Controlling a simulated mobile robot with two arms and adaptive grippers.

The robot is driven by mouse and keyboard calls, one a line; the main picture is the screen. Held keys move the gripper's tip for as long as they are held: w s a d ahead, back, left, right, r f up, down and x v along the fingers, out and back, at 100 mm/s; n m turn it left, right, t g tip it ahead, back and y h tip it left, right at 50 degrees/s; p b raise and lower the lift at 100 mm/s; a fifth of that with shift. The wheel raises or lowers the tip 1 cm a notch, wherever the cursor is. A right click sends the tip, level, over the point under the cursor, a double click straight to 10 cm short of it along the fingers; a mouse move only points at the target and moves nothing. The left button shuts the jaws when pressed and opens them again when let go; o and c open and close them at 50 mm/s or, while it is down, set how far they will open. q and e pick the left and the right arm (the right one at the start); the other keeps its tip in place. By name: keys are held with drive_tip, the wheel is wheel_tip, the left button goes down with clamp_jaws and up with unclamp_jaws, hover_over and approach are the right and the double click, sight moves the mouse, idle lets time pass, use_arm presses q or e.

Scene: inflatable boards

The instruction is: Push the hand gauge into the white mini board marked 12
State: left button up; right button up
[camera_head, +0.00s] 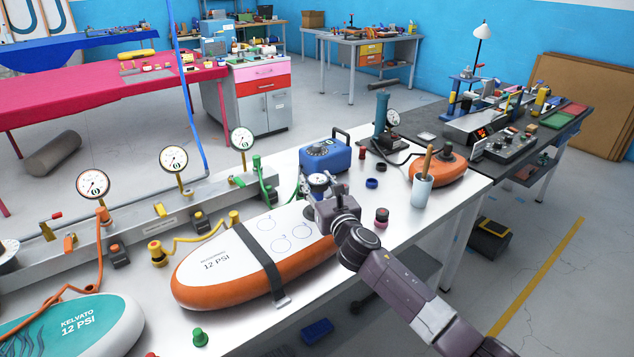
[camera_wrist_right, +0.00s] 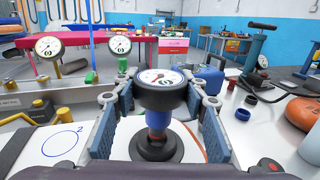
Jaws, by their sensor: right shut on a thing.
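The white mini board (camera_head: 228,254) with orange sides, marked 12 PSI, lies on the white bench under a dark strap (camera_head: 262,258). Numbered circles are drawn on its top. The hand gauge (camera_head: 318,181) stands over the board's far right end. My right gripper (camera_head: 322,200) is shut on it. In the right wrist view the gauge (camera_wrist_right: 158,90) has a white dial and black rim, upright between the blue finger pads. Its blue stem (camera_wrist_right: 157,122) meets a round black base (camera_wrist_right: 154,149) on the board. I cannot tell how deep it sits. My left gripper is out of view.
A blue box with a handle (camera_head: 325,153) stands behind the gauge. A white cup (camera_head: 421,187), an orange board (camera_head: 440,168) and small rings are to the right. A metal rail with gauges (camera_head: 173,160) runs along the back left. A teal board (camera_head: 75,335) lies front left.

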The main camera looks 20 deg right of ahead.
drive_tip(key=shift+f+b, duration=0.8)
drive_tip(key=shift+f, duration=0.25)
drive_tip(key=o, duration=1.3)
drive_tip(key=s, duration=1.2)
drive_tip(key=shift+d, duration=0.2)
